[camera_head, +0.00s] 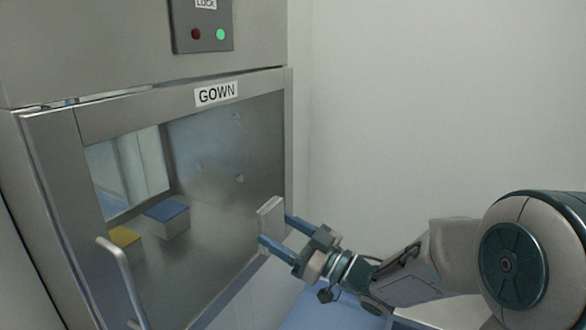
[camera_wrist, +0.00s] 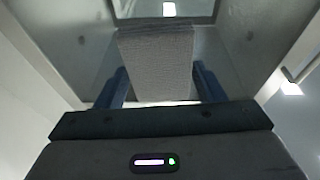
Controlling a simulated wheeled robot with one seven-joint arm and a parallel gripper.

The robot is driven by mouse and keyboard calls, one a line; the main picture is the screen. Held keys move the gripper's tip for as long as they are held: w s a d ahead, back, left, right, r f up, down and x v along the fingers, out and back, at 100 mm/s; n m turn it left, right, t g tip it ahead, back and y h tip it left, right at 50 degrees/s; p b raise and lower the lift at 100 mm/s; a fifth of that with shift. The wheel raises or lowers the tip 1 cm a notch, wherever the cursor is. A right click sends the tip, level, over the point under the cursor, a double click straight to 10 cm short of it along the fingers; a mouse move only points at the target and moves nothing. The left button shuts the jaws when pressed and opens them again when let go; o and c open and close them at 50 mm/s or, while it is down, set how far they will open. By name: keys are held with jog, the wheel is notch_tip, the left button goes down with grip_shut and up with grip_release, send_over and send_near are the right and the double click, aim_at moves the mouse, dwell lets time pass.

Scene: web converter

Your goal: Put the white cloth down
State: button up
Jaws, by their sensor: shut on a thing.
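The white cloth (camera_head: 270,222) is a flat, folded pad held upright between the fingers of my gripper (camera_head: 276,232). In the wrist view the cloth (camera_wrist: 157,62) looks pale grey and textured, and the two blue fingers of my gripper (camera_wrist: 160,90) press on its left and right sides. The gripper is shut on it. In the head view the cloth is in front of the right part of a steel hatch door labelled GOWN (camera_head: 225,140). I cannot tell whether the cloth touches the door.
Behind the hatch window are a blue-topped box (camera_head: 167,218) and a yellow-topped box (camera_head: 124,238). A vertical door handle (camera_head: 122,280) sticks out at the lower left. A panel (camera_head: 203,25) above has a red light and a lit green light. A plain wall (camera_head: 420,100) stands at the right.

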jog(key=w+d+f+m+t+h+p, duration=0.1)
jog(key=d+f+m+t+h, duration=0.5)
jog(key=f, duration=1)
jog(key=w+d+f+m+t+h+p, duration=0.1)
jog(key=d+f+m+t+h, duration=0.5)
jog(key=d+f+h, duration=0.7)
notch_tip(320, 180, down, 4)
jog(key=d+m, duration=0.1)
jog(key=d, duration=0.1)
jog(key=shift+d+r+t, duration=0.15)
jog(key=shift+d+t, duration=0.15)
jog(key=shift+d, duration=0.05)
